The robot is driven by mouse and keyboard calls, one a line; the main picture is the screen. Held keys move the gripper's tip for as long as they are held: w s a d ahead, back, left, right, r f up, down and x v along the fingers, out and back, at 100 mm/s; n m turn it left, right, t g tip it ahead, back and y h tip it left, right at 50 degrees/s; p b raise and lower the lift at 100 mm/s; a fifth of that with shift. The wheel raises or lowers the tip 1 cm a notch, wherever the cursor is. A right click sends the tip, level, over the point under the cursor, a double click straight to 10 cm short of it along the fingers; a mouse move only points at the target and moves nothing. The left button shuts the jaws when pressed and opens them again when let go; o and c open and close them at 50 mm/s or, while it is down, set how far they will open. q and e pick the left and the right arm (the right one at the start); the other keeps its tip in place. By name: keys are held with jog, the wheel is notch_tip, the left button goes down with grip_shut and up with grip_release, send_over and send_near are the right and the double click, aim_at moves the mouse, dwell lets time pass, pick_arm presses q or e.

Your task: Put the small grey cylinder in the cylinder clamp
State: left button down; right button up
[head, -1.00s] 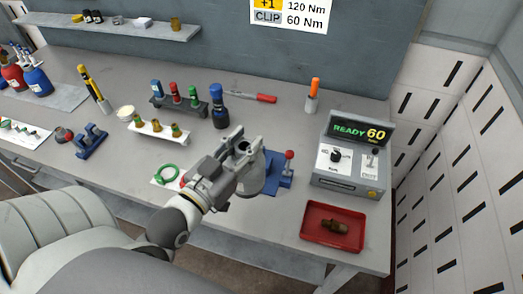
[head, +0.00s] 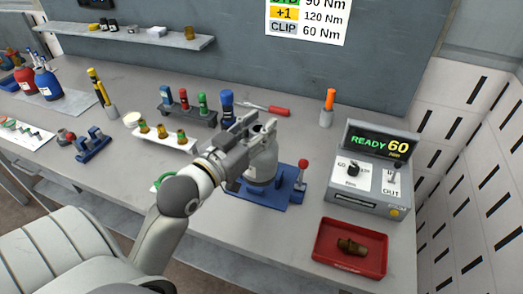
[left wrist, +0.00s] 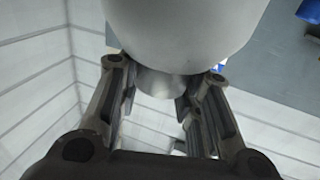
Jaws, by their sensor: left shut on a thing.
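My left gripper (head: 258,130) is shut on the narrow neck of the small grey cylinder (head: 262,168). The cylinder is upright, with its wide body below the fingers. In the left wrist view its light grey body (left wrist: 185,30) fills the top, and the neck sits between the fingers of the gripper (left wrist: 165,82). The cylinder clamp (head: 270,197) is a blue base with a red-knobbed lever on its right. The cylinder appears over the base; its lower end overlaps it, and I cannot tell whether it touches or is seated. My right gripper is not in view.
A grey READY 60 device (head: 372,172) stands right of the clamp. A red tray (head: 325,250) with a brown fitting is in front of it. A white rack (head: 172,142), a dark rack (head: 190,117) and a blue-topped bottle (head: 227,103) stand behind and left.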

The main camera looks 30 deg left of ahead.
pick_arm(q)
jog(key=shift+w+a+f+b, duration=0.25)
jog(key=shift+w+b, duration=0.15)
jog(key=shift+b, duration=0.55)
jog(key=shift+w+a+f+b, duration=0.2)
jog(key=shift+w+b, duration=0.15)
jog(key=shift+b, duration=0.55)
jog(key=shift+w+a+f+b, duration=0.2)
jog(key=shift+w+f+b, duration=0.2)
jog(key=shift+f, duration=0.15)
jog(key=shift+w+a+f+b, duration=0.2)
jog(key=shift+w+f+b, duration=0.2)
jog(key=shift+f, duration=0.15)
notch_tip(320, 180, down, 6)
jog(key=w+a, duration=0.1)
jog(key=w, duration=0.1)
jog(key=shift+w+a, duration=0.2)
jog(key=shift+w, duration=0.15)
jog(key=shift+f, duration=0.2)
jog(key=c, duration=1.4)
grip_release()
jog(key=shift+f, duration=0.2)
jog(key=o, duration=0.4)
jog(key=shift+c, duration=0.2)
